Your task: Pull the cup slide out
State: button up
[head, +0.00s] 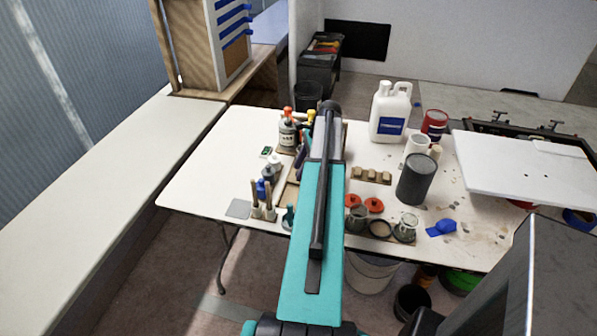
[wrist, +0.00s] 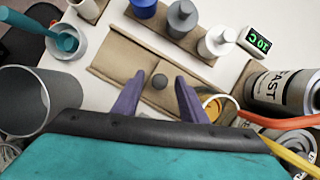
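The cup slide looks to be the flat brown tray (wrist: 120,58) with a raised rim in the wrist view. A small round grey knob (wrist: 159,81) stands on it. My gripper (wrist: 160,79) has two purple fingers, spread apart with one on each side of the knob. A gap shows between the knob and each finger, so it is open and holds nothing. In the head view my arm hides most of the tray; a brown strip (head: 287,196) shows left of the arm.
A grey cup (wrist: 25,98) stands at left, and tins (wrist: 280,88) with orange and yellow handles stand close at right. A dark grey cylinder (head: 417,179) and white jug (head: 390,112) stand on the table (head: 190,180).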

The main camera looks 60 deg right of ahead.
jog(key=shift+x, duration=1.4)
grip_shut()
